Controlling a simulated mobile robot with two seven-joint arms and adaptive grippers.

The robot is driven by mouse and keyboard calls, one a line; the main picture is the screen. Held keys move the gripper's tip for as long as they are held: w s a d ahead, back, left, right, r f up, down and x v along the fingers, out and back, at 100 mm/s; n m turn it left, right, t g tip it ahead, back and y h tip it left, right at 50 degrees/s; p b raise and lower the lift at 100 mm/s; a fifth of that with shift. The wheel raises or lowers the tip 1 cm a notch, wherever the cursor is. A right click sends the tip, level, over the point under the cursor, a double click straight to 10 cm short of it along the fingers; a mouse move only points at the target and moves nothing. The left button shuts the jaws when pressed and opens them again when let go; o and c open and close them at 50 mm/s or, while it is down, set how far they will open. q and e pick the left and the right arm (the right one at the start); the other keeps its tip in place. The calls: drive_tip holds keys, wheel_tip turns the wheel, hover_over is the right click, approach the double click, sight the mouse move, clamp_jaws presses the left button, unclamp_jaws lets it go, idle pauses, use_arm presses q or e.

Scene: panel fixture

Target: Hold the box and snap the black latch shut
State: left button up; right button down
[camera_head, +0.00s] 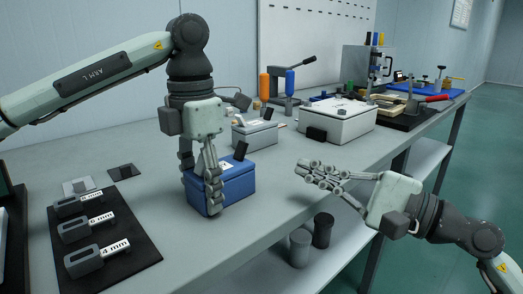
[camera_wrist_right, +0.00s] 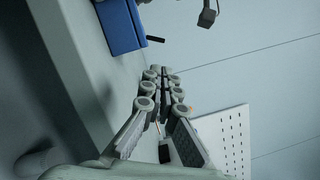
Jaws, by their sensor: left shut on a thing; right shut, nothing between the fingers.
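The blue box (camera_head: 236,183) stands on the grey bench, and its black latch (camera_head: 240,150) sticks up at a tilt at its upper edge. My left gripper (camera_head: 205,195) comes from above and is shut on the blue box, its fingers at the box's left part and hiding some of it. My right gripper (camera_head: 312,174) is shut and empty, to the right of the box and apart from it, by the bench's front edge. In the right wrist view, the blue box (camera_wrist_right: 120,25) is at the top with the black latch (camera_wrist_right: 155,39) pointing right; my right gripper's fingertips (camera_wrist_right: 160,85) are close together below it.
A grey box (camera_head: 254,134) and a larger white box (camera_head: 336,122) stand behind the blue box. A black mat (camera_head: 140,254) with labelled gauge blocks lies at the left. Dark and grey cups (camera_head: 300,248) are on the lower shelf.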

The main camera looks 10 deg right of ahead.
sight(252, 162)
drive_tip(key=x, duration=1)
drive_tip(key=shift+s+a+r+n+g, duration=0.1)
drive_tip(key=shift+r+n+g, duration=0.1)
drive_tip(key=shift+n, duration=0.5)
drive_tip(key=shift+a+r+n+g, duration=0.1)
drive_tip(key=shift+r+n, duration=0.1)
drive_tip(key=shift+n, duration=0.5)
drive_tip(key=n, duration=0.2)
drive_tip(key=shift+s+a+r+n+g+h, duration=0.15)
drive_tip(key=shift+r+n+g+h, duration=0.15)
drive_tip(key=shift+r+h, duration=0.1)
drive_tip(key=n, duration=0.3)
drive_tip(key=a+n+h, duration=0.1)
drive_tip(key=n, duration=0.1)
drive_tip(key=shift+s+a+r+g, duration=0.1)
drive_tip(key=shift+s+r+g, duration=0.2)
drive_tip(key=shift+s, duration=0.1)
drive_tip(key=f+v, duration=0.1)
drive_tip(key=v, duration=0.9)
drive_tip(key=shift+r, duration=0.4)
